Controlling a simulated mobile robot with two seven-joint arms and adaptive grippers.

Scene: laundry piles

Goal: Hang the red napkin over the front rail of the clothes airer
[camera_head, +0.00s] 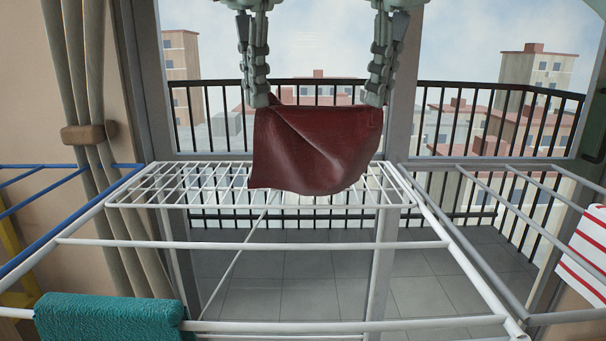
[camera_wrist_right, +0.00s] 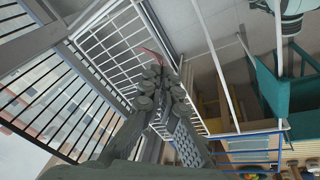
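The dark red napkin (camera_head: 315,150) hangs spread between my two grippers in the head view, its lower edge sagging in front of or over the far white rack; contact with the rack cannot be told. My left gripper (camera_head: 259,99) is shut on its upper left corner, and my right gripper (camera_head: 374,98) is shut on its upper right corner. In the right wrist view a thin red sliver of the napkin (camera_wrist_right: 153,56) shows beyond the fingers (camera_wrist_right: 152,72). The white clothes airer (camera_head: 250,244) has bare rails on the near side of the napkin.
A teal towel (camera_head: 108,318) hangs on the nearest rail at left. A red-striped white cloth (camera_head: 588,250) hangs at the right. A blue rail (camera_head: 60,240) runs along the left. Behind are a dark balcony railing (camera_head: 450,120) and a tied curtain (camera_head: 85,100).

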